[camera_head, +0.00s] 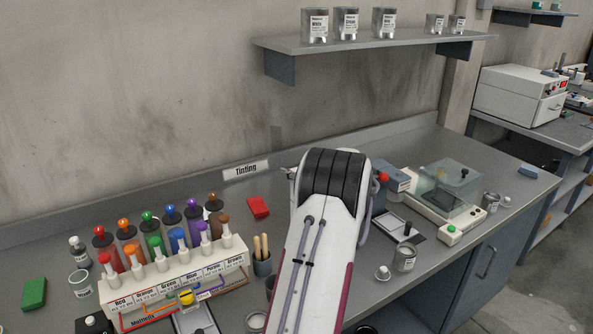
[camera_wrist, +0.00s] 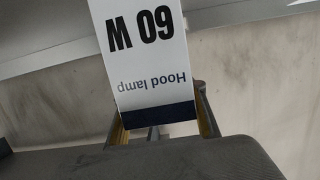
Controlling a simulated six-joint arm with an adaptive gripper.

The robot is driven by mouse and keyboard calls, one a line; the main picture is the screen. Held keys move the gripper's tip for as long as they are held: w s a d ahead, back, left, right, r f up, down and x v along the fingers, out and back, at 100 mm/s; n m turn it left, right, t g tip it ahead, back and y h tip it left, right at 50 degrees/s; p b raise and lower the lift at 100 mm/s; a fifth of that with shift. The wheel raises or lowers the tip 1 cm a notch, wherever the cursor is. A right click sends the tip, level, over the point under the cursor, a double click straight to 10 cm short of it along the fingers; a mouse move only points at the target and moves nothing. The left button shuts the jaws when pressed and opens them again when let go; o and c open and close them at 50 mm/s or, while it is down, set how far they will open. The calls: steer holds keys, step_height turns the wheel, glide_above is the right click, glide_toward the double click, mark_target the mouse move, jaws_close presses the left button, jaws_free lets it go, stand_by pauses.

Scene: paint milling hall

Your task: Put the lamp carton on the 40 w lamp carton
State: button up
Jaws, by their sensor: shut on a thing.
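In the wrist view, a white carton (camera_wrist: 143,55) with a dark blue band is held between the fingers of my gripper (camera_wrist: 162,128). Its print reads "60 W" and "Hood lamp", upside down in this view. The gripper is shut on this carton, with a finger on each side of its banded end. In the head view, my own arm hides the gripper and the carton. I cannot make out a 40 W lamp carton in either view.
A grey bench (camera_head: 330,150) carries a rack of colour bottles (camera_head: 175,270) at left and a balance (camera_head: 440,195) at right. A red block (camera_head: 257,207) lies left of my arm. A shelf (camera_head: 375,47) with several cans hangs above.

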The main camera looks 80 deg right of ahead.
steer(key=shift+f, duration=0.15)
steer(key=o, duration=1.2)
steer(key=shift+c, duration=0.2)
steer(key=shift+r, duration=0.2)
steer(key=v, duration=1.2)
steer(key=shift+w, duration=0.1)
